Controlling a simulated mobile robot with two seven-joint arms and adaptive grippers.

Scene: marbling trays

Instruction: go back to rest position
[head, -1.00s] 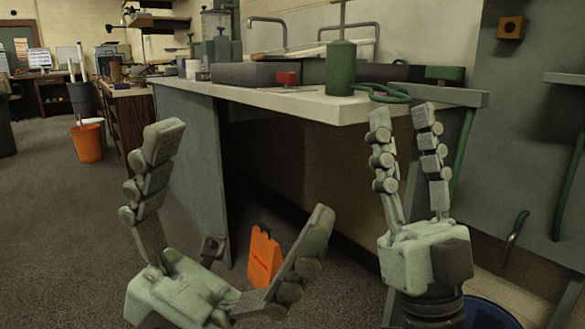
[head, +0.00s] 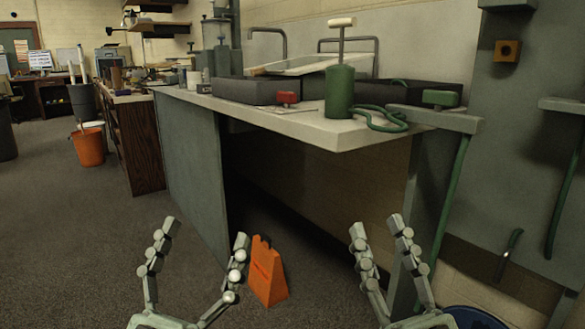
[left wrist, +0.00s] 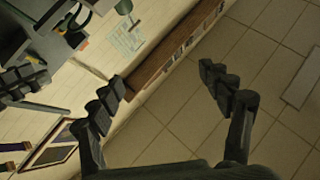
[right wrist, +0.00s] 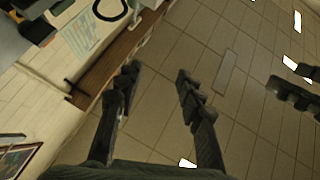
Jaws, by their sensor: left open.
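My left gripper (head: 206,234) is low in the head view, left of centre, with its fingers spread and nothing between them. In the left wrist view the left gripper (left wrist: 160,78) also has a wide, empty gap. My right gripper (head: 376,226) is low and right of centre in the head view, below the bench's front edge. Its fingers stand apart and empty, as they also do in the right wrist view (right wrist: 157,72). Both grippers point upward in the head view and touch nothing visible.
A bench (head: 290,128) stands ahead, carrying a green pump canister (head: 340,94), a red block (head: 287,98) and a green hose (head: 385,122). An orange wedge sign (head: 266,275) stands on the floor beside the left gripper in the picture. An orange bucket (head: 88,148) is at left. Open floor lies left.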

